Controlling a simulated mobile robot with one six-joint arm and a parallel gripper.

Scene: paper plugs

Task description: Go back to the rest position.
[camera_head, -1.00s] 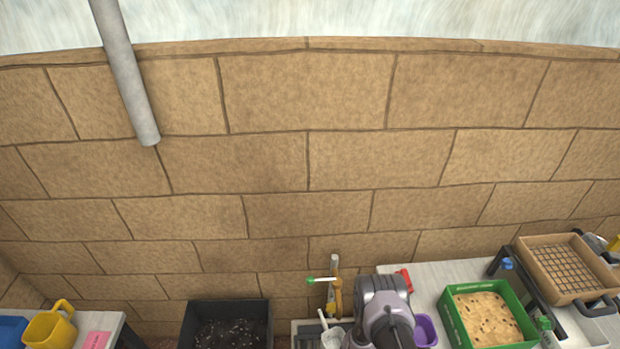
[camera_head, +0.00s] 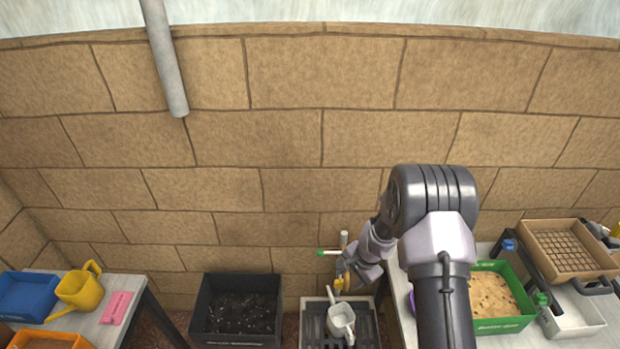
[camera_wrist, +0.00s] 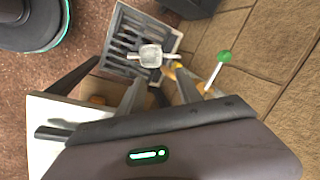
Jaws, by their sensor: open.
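My gripper (camera_wrist: 158,88) is open and empty in the wrist view, its two fingers apart. In the head view my arm reaches in from the bottom right, and the wrist is bent down in front of the sink tap. The fingertips are hard to make out there. A pale grey jug (camera_head: 341,318) stands on the slatted grey basin (camera_head: 312,304). The jug also shows in the wrist view (camera_wrist: 151,56), beyond the fingertips and apart from them.
A tap with a green-ended lever (camera_head: 329,252) stands behind the basin. A black soil bin (camera_head: 210,315) is to its left. The left table holds a yellow watering can (camera_head: 80,288) and blue tray (camera_head: 28,297).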

